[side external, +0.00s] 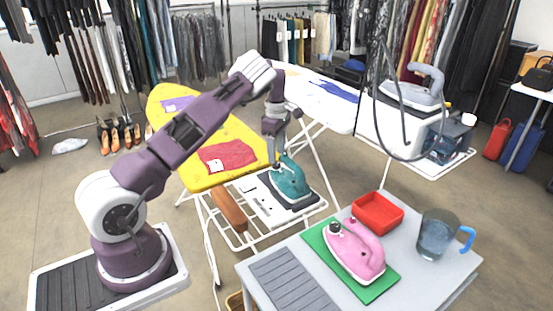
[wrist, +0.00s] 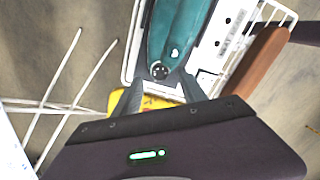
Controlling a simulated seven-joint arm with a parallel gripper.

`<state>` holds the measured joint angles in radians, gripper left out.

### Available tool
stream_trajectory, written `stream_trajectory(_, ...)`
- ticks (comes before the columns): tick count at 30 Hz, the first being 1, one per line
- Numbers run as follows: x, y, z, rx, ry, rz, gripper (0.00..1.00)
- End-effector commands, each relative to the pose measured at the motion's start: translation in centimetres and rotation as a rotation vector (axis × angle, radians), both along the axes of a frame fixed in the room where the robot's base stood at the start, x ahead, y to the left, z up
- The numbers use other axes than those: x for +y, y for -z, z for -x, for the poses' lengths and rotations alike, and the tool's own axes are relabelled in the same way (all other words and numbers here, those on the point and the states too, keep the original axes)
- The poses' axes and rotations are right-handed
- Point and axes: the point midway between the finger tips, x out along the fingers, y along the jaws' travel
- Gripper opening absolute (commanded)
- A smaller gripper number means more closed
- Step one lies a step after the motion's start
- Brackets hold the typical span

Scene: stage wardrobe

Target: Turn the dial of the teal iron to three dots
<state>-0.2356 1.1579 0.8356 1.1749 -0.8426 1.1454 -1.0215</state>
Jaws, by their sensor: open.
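The teal iron (side external: 291,178) sits on the iron rest at the end of the yellow ironing board; it also shows in the wrist view (wrist: 182,28). Its round black dial (wrist: 159,70) has small pale marks, too small to read for a setting. My gripper (side external: 273,155) is over the heel end of the iron, pointing down. In the wrist view my gripper (wrist: 160,80) is open, with one finger on each side of the dial in the picture. I cannot tell whether the fingertips are level with the dial or above it.
A brown wooden piece (side external: 229,210) lies beside the iron rest (side external: 259,203). The yellow board (side external: 200,135) holds a red cloth (side external: 227,155). A grey table (side external: 300,275) in front bears a pink iron (side external: 354,250), a red tray (side external: 377,213) and a jug (side external: 437,235).

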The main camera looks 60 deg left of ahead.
Motion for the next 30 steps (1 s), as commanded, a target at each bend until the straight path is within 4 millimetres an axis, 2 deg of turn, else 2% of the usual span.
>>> stream_trajectory(3,0.0,2.1,0.1,0.003,0.001,0.002,0.49)
stream_trajectory(6,0.0,3.1,0.0,0.001,0.002,0.0,0.49)
stream_trajectory(14,0.0,3.4,0.0,0.0,0.003,0.0,0.49)
stream_trajectory(22,0.0,3.3,0.0,0.0,0.004,0.0,0.0)
stream_trajectory(30,0.0,3.3,0.0,-0.001,0.023,0.001,0.0)
